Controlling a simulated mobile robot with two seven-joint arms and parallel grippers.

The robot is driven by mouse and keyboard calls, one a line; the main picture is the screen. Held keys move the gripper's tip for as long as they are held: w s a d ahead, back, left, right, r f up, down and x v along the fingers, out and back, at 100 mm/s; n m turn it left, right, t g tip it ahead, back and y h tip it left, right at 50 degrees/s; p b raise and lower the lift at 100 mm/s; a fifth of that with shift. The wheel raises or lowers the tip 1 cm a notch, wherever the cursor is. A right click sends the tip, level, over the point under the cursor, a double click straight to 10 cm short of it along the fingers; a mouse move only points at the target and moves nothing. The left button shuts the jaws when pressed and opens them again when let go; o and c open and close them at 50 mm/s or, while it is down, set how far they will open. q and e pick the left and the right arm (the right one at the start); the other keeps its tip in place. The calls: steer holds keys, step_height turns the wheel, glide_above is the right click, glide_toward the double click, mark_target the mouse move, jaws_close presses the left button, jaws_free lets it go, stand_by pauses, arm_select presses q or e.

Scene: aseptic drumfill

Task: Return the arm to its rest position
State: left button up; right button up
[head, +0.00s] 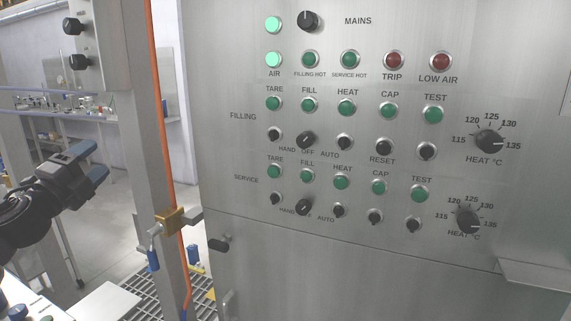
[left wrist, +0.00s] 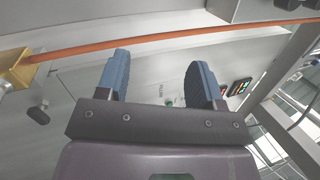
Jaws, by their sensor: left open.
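My left gripper (head: 96,162) is at the left of the head view, in front of the post and left of the control cabinet. Its two blue-padded fingers are apart, with nothing between them. In the left wrist view the left gripper (left wrist: 158,70) also shows open and empty, with the cabinet face beyond it. It touches no knob or switch. My right gripper is in neither view.
The steel control cabinet (head: 400,265) fills the right side, with knobs and lamps. An orange line (head: 163,110) runs down the post to a brass valve (head: 171,219). A cabinet handle (head: 219,244) and a right-hand ledge (head: 535,272) stick out.

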arm_select(q)
steer(key=s+d+f+n+g+y, duration=0.1)
steer(key=s+d+f+n, duration=0.3)
steer(key=f, duration=0.6)
steer(key=s+f+n+g+y, duration=0.25)
steer(key=f+n, duration=0.25)
steer(key=f, duration=0.5)
steer(key=s+d+f+n+g+y, duration=0.15)
steer(key=s+f+n, duration=0.3)
steer(key=f, duration=0.55)
steer(key=s+d+f+n+g, duration=0.2)
steer(key=s+d+f+n, duration=0.1)
steer(key=s+f, duration=0.7)
steer(key=s+d+f+n+g+y, duration=0.1)
steer(key=s+d+f+n+g, duration=0.2)
steer(key=s+f, duration=0.6)
steer(key=s+d+n, duration=0.1)
steer(key=s+n, duration=0.1)
steer(key=s, duration=0.3)
steer(key=shift+d+f, duration=0.15)
steer(key=shift+f, duration=0.2)
